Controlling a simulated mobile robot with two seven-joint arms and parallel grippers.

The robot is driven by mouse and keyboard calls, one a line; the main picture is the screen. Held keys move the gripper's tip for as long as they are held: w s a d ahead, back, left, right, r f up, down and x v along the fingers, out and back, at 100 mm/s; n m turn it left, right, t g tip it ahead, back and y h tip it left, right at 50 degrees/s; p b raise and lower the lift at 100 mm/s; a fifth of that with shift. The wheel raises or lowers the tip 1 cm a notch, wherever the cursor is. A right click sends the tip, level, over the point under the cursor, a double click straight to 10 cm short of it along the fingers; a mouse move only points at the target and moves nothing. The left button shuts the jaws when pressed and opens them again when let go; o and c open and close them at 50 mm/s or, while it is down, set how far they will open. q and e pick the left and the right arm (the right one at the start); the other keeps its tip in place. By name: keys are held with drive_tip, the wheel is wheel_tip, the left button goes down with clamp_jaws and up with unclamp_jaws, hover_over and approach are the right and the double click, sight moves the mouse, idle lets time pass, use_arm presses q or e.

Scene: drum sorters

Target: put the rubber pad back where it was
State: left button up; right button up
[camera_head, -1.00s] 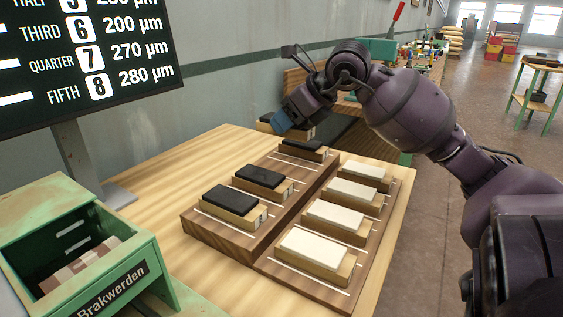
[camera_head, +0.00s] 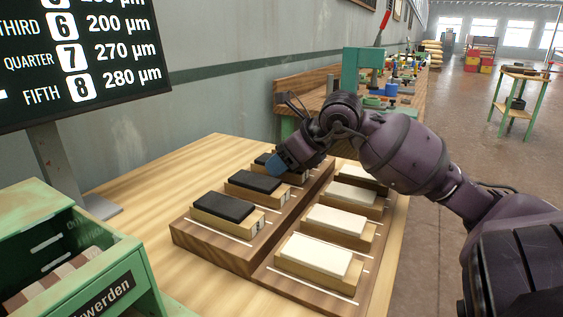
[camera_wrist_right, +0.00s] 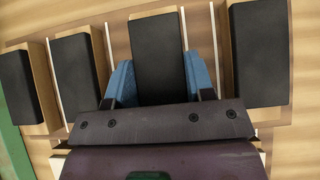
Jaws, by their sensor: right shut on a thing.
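My right gripper (camera_head: 277,167) is shut on a black rubber pad (camera_head: 264,158) with its wooden block. In the right wrist view, the blue fingertips (camera_wrist_right: 158,85) lie along both long sides of the held pad (camera_wrist_right: 160,50). It is in the row between the second black pad (camera_head: 255,181) and a fourth one (camera_wrist_right: 260,55). The head view does not clearly show the fourth pad behind my gripper. The held block is at or just above the dark wooden board (camera_head: 222,256); contact is hidden. My left gripper is not in view.
Another black pad (camera_head: 224,206) lies nearest on the board. Several white pads (camera_head: 318,254) on blocks stand in the right row. A green box (camera_head: 130,275) is at lower left, and a screen (camera_head: 75,60) stands behind. Bare table lies left of the board.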

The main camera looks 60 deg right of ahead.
drive_tip(key=o, duration=1.1)
drive_tip(key=shift+f, duration=0.1)
drive_tip(key=shift+c, duration=0.2)
drive_tip(key=shift+s+r, duration=0.1)
drive_tip(key=shift+r, duration=0.2)
drive_tip(key=p+v, duration=0.4)
drive_tip(key=v, duration=0.7)
drive_tip(key=shift+s+r, duration=0.2)
drive_tip(key=shift+s, duration=0.05)
drive_tip(key=shift+f, duration=0.1)
